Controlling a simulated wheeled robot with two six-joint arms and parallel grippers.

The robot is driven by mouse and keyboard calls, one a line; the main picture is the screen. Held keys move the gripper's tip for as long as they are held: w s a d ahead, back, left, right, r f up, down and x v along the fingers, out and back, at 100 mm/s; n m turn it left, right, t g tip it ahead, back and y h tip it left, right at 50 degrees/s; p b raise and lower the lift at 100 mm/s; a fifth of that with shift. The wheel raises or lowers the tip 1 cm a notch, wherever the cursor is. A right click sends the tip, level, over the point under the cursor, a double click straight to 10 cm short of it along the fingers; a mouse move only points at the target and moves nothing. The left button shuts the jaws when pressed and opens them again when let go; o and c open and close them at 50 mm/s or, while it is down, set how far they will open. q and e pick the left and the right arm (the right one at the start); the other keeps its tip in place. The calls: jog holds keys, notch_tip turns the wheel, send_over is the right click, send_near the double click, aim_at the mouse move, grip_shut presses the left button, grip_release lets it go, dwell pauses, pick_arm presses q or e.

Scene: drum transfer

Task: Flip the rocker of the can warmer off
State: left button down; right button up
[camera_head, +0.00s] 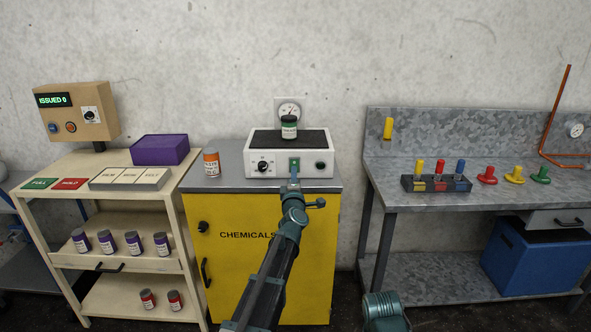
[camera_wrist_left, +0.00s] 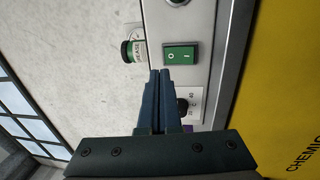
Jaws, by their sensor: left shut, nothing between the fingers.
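The can warmer (camera_head: 262,183) is a white box with a dark top plate on the grey cabinet top. A green-capped can (camera_head: 289,128) stands upright on it; it also shows in the left wrist view (camera_wrist_left: 133,51). The green rocker (camera_wrist_left: 180,56), marked O and I, is on the front panel, partly behind my gripper in the head view. I cannot tell which side is pressed. My left gripper (camera_head: 294,175) is shut and empty, its fingertips (camera_wrist_left: 160,72) beside the rocker's edge; whether they touch is unclear.
The warmer's front also carries a dial (camera_head: 263,167) and a round part (camera_head: 320,166). A cart (camera_head: 62,168) is at left, a metal bench (camera_head: 420,202) at right.

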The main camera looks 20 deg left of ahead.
pick_arm(q)
jog(key=s+d+r, duration=0.1)
jog(key=s, duration=0.6)
jog(key=shift+s+d+p, duration=0.2)
jog(key=shift+d+p, duration=0.2)
jog(key=shift+p, duration=0.05)
jog(key=s+d+f+m+g+h+p, duration=0.25)
jog(key=d+m+h, duration=0.2)
jog(key=d, duration=0.25)
jog(key=s+d+f+m+g+h+p, duration=0.1)
jog(key=s+d+f+m+g+h, duration=0.2)
jog(key=d+m, duration=0.4)
jog(key=s+d+f+m+g+h+p, duration=0.2)
jog(key=s+d+m+h, duration=0.25)
jog(key=d, duration=0.35)
jog(key=s+d+f+m+g+y+p, duration=0.25)
jog(key=s+f+m+g, duration=0.2)
jog(key=s, duration=0.35)
jog(key=s+a+f+m+g+y+p, duration=0.1)
jog(key=s+a+m+g+y, duration=0.1)
jog(key=s, duration=0.6)
jog(key=s+a+f+m+g+y+p, duration=0.1)
jog(key=s+a+m+g+y, duration=0.1)
jog(key=s, duration=0.7)
jog(key=a+g+y, duration=0.1)
jog(key=a+g, duration=0.1)
jog(key=g, duration=0.1)
jog(key=shift+s+a+f, duration=0.15)
jog(key=shift+s+f, duration=0.05)
jog(key=shift+f, duration=0.15)
